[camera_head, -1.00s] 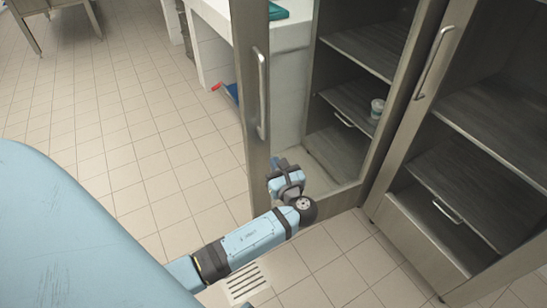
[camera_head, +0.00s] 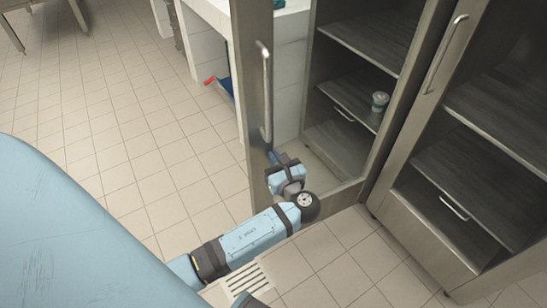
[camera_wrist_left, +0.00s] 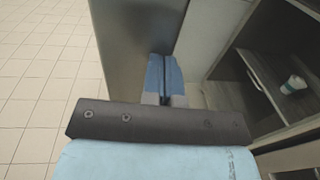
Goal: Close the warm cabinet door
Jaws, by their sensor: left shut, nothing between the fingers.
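The warm cabinet (camera_head: 350,185) has its metal door (camera_head: 247,110) standing open, with a vertical bar handle (camera_head: 265,90) on the face. My left gripper (camera_head: 274,157) is low down beside the door, on its cabinet side and below the handle. It is shut and holds nothing. In the left wrist view, the blue fingers (camera_wrist_left: 165,76) point forward next to the grey door panel (camera_wrist_left: 132,45), which is on their left. I cannot tell whether they touch it. My right gripper is not in view.
A small cup (camera_head: 380,100) stands on a cabinet shelf. A second cabinet door frame with a handle (camera_head: 446,54) stands to the right. A white counter (camera_head: 203,50) is behind the open door. The tiled floor (camera_head: 125,130) on the left is clear. A floor drain (camera_head: 246,280) lies near my arm.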

